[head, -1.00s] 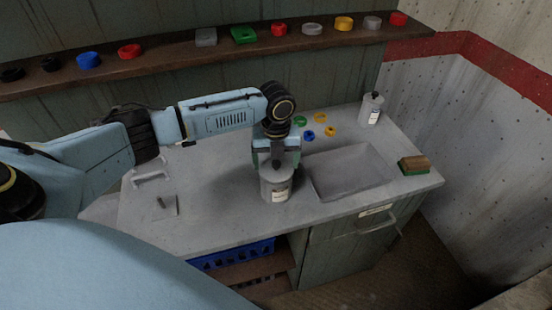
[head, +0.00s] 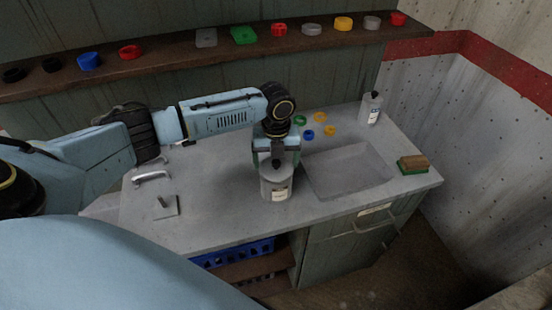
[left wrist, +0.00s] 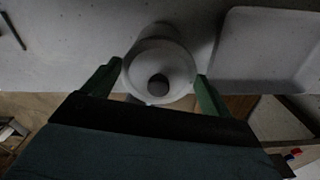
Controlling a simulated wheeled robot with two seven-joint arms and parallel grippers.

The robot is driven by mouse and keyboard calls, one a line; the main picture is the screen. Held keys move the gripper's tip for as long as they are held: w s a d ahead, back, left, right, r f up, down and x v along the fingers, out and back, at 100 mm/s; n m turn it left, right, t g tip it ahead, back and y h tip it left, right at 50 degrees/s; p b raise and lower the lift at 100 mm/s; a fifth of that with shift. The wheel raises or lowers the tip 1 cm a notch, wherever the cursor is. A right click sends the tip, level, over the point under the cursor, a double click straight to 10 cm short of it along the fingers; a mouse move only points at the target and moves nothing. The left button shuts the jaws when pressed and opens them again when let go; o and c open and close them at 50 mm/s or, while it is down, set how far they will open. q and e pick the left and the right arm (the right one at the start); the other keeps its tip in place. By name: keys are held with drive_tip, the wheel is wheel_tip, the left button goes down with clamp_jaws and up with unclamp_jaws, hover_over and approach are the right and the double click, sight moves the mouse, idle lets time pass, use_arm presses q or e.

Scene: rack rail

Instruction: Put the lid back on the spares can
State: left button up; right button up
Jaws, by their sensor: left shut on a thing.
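The spares can (head: 276,188) is a grey cylinder with a pale label, upright on the grey worktop left of the sink. My left gripper (head: 276,162) points down at the can's top and is shut on the lid. In the left wrist view the lid (left wrist: 148,62) is a pale round disc with a dark knob (left wrist: 158,85), between the green fingers of my left gripper (left wrist: 157,88). The lid is over the can's mouth; I cannot tell whether it is seated or slightly above. My right gripper is not in view.
The sink basin (head: 345,172) lies right of the can. A bottle (head: 370,108), a brush (head: 413,164) and several coloured rings (head: 309,134) stand around it. A metal handle (head: 152,177) and a small plate with a post (head: 166,207) lie left. A shelf (head: 180,66) runs behind.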

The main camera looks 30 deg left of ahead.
use_arm(q)
drive_tip(key=shift+p, duration=0.35)
idle(0.4)
drive_tip(key=shift+f, duration=0.15)
idle(0.8)
drive_tip(key=shift+p, duration=0.5)
idle(0.5)
drive_tip(key=o, duration=0.8)
drive_tip(key=shift+o, duration=0.2)
wheel_tip(320, 180, up, 5)
drive_tip(key=p, duration=0.5)
drive_tip(key=shift+f, duration=0.1)
drive_tip(key=shift+r+p, duration=0.8)
drive_tip(key=shift+r, duration=0.3)
drive_tip(key=shift+c, duration=0.3)
